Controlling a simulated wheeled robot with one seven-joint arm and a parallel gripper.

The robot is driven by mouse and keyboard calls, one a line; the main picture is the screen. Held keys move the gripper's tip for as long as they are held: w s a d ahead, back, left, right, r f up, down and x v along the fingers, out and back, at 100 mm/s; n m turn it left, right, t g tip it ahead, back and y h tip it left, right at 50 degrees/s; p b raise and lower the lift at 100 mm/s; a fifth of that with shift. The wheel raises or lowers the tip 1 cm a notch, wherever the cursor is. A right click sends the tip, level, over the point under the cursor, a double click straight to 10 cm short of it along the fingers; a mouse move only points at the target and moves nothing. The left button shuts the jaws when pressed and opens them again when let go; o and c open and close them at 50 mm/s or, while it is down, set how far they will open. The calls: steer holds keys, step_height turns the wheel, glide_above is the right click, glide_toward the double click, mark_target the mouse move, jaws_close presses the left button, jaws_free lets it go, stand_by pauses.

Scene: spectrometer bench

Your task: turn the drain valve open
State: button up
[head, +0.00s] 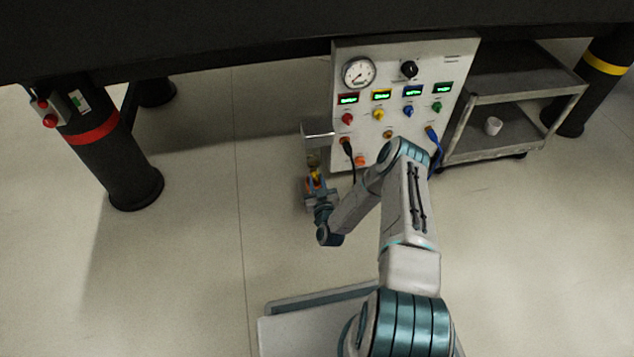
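A small brass-coloured fitting (312,161) sits below a grey box (317,129) at the left side of the control panel. A small yellow and orange part (315,178) shows just below the fitting; it may be the drain valve's handle, but it is too small to be sure. My gripper (316,189) is at this part, at the end of my arm, which reaches up and left from the bottom of the head view. The fingers overlap the part, and I cannot tell whether they touch it or how far apart they are.
The control panel (384,61) carries a round gauge (358,73), lit displays, coloured knobs and cables. A dark table leg (108,160) with a red band stands left. Floor (190,260) left of my arm is clear.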

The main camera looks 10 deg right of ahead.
steer(key=shift+m, duration=0.4)
steer(key=shift+c, duration=0.3)
steer(key=shift+m, duration=2.4)
steer(key=shift+s, duration=0.1)
steer(key=o, duration=1)
steer(key=s+p, duration=0.5)
steer(key=s, duration=0.8)
steer(key=shift+s+p, duration=0.3)
steer(key=shift+s, duration=0.1)
